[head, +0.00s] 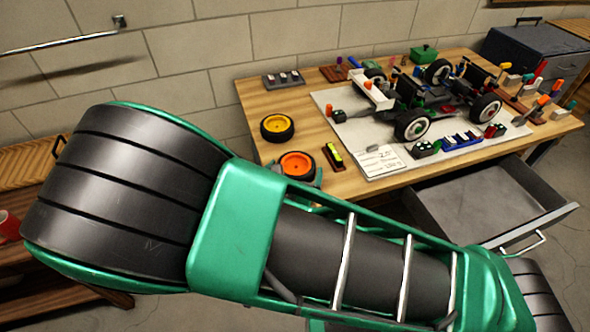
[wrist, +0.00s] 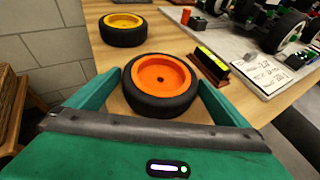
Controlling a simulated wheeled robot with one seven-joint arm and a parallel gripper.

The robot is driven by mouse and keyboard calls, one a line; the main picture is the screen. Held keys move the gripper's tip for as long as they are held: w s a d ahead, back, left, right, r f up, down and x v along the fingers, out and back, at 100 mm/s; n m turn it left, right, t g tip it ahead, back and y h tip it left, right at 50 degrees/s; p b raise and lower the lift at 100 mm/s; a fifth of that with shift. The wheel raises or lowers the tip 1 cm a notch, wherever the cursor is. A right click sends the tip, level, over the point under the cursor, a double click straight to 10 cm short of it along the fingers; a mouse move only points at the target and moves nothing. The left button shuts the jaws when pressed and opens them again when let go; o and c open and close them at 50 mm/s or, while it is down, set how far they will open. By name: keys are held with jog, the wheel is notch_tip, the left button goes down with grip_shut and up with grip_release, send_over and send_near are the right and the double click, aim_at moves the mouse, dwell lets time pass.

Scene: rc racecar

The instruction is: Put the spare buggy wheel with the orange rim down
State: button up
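The spare wheel with the orange rim (wrist: 160,76) has a black tyre and lies flat, rim up, between the two teal fingers of my gripper (wrist: 161,82). The fingertips meet the tyre on its left and right sides. In the head view the orange-rimmed wheel (head: 297,164) is over the left front part of the wooden table (head: 256,104), with my gripper (head: 296,172) around it, partly hidden by my arm. I cannot tell whether the tyre's underside touches the tabletop.
A yellow-rimmed wheel (head: 277,127) lies behind it. A small black block with a yellow-green top (head: 333,156) is just right. The buggy (head: 425,98) stands on a pale mat (head: 350,134) with a written card (head: 382,161). An open drawer (head: 490,205) juts out at front right.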

jog(key=shift+s, duration=0.1)
